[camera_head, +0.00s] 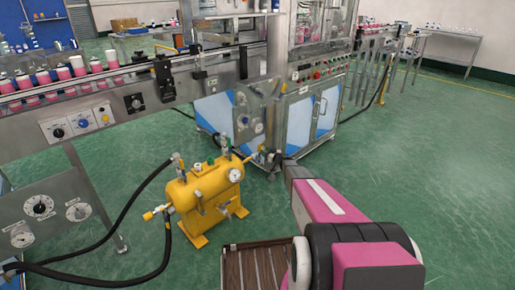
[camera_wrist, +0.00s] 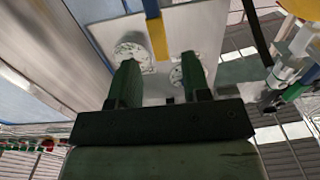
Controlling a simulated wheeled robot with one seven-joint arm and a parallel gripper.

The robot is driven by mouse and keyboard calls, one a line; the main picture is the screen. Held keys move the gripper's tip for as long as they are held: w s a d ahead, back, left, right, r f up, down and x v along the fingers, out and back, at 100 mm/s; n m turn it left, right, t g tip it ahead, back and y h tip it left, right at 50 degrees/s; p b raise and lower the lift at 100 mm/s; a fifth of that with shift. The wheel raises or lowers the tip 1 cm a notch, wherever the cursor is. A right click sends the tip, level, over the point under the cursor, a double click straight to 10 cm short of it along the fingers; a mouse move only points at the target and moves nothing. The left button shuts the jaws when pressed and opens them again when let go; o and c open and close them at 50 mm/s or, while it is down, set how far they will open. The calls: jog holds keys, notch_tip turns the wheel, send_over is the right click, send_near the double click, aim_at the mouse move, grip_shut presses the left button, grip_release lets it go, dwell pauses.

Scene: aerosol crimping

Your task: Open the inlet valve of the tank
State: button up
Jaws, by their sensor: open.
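The yellow tank (camera_head: 207,194) stands on the floor left of the filling machine, with a round gauge (camera_head: 235,174) on its upper right end. Metal fittings (camera_head: 177,160) rise from its top, and a yellow side fitting (camera_head: 157,211) sticks out at left. I cannot tell which one is the inlet valve. My gripper (camera_head: 268,158) is just right of the tank, near its right-hand fitting (camera_head: 252,154).
The filling machine cabinet (camera_head: 310,115) stands close behind my gripper. A grey panel with round dials (camera_wrist: 160,45) faces the fingers. Black hoses (camera_head: 125,205) run left from the tank. A conveyor with pink cans (camera_head: 75,68) is at left. Green floor at right is clear.

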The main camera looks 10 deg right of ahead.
aim_at(260, 148)
jog(key=x, duration=0.7)
jog(key=shift+w+a, duration=0.2)
jog(key=shift+w, duration=0.15)
grip_shut()
